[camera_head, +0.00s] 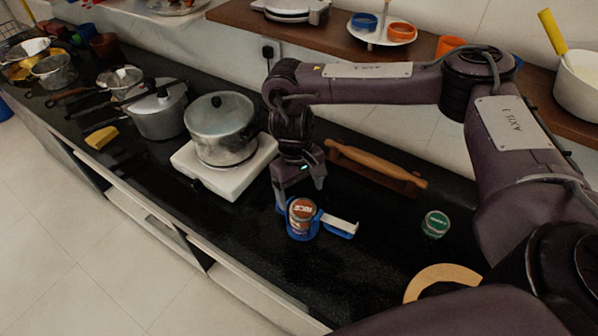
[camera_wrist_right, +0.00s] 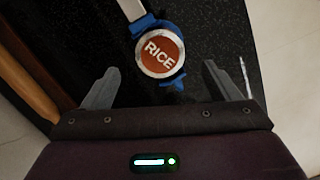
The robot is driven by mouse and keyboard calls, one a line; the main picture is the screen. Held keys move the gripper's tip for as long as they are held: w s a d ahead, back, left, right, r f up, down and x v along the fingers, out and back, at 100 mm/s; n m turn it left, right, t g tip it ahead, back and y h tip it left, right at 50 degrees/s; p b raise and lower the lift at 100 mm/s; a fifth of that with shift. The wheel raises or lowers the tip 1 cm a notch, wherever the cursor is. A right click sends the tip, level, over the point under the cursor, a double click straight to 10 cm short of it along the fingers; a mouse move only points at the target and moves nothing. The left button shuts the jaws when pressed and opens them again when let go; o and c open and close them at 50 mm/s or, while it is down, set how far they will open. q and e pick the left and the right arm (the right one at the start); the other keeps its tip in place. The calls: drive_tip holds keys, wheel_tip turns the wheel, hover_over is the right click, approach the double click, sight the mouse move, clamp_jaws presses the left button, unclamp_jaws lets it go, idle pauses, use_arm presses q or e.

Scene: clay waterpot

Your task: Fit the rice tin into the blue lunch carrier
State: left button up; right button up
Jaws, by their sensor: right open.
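The rice tin (camera_head: 301,212) has a reddish-brown lid marked RICE and stands upright within the round part of the blue lunch carrier (camera_head: 338,227). The carrier's blue shows around the tin's lower side, and its pale handle points right. How deep the tin sits is hidden. In the right wrist view the lid (camera_wrist_right: 161,50) faces the camera, with blue carrier parts (camera_wrist_right: 143,23) at its edge. My right gripper (camera_head: 302,191) is open and empty, just behind and above the tin; its fingers (camera_wrist_right: 160,72) are spread wide, apart from it. My left gripper is out of view.
A green-lidded tin (camera_head: 435,223) stands to the right, near a tan ring-shaped piece (camera_head: 440,277). A rolling pin (camera_head: 378,163) lies behind. A large pot (camera_head: 219,130) sits on a white stove (camera_head: 190,160) to the left. The counter's front edge is close.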

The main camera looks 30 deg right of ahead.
sight(299, 204)
drive_tip(key=r, duration=0.5)
drive_tip(key=shift+w+a+r, duration=0.1)
drive_tip(key=shift+w+r, duration=0.05)
drive_tip(key=shift+w, duration=0.25)
